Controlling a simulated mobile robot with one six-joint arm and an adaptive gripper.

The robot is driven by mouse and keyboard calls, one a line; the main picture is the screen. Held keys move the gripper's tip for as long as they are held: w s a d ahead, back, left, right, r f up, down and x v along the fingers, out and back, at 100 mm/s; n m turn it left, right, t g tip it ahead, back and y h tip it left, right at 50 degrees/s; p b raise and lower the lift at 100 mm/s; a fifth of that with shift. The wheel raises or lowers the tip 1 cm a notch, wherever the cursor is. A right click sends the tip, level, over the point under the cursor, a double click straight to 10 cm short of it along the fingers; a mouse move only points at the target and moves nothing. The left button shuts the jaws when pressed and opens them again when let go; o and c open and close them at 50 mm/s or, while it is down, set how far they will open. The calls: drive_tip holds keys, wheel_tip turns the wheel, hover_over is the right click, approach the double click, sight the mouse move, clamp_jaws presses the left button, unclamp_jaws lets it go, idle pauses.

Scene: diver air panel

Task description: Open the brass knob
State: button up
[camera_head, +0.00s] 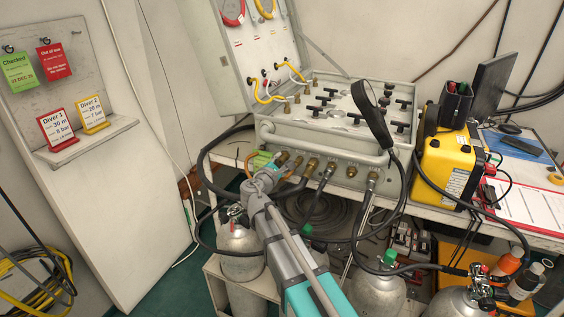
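The diver air panel (300,135) is an open grey case on a white table. Several brass fittings (312,166) line its front face, some with hoses attached. I cannot tell for sure which one is the brass knob. My arm reaches up from the bottom middle, and my gripper (262,168) is at the left part of the panel's front edge, close to the leftmost brass fittings (283,158). The gripper is small in this view and partly hides what is in front of it. I cannot tell whether its fingers touch anything.
Black hoses (402,180) hang before the panel. Gas cylinders (378,293) stand below the table. A yellow unit (447,165) is right of the panel, near a clipboard (525,205). A leaning board with tags (62,130) is at left.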

drive_tip(key=shift+o, duration=0.2)
drive_tip(key=v, duration=0.7)
drive_tip(key=shift+s, duration=0.2)
idle(0.3)
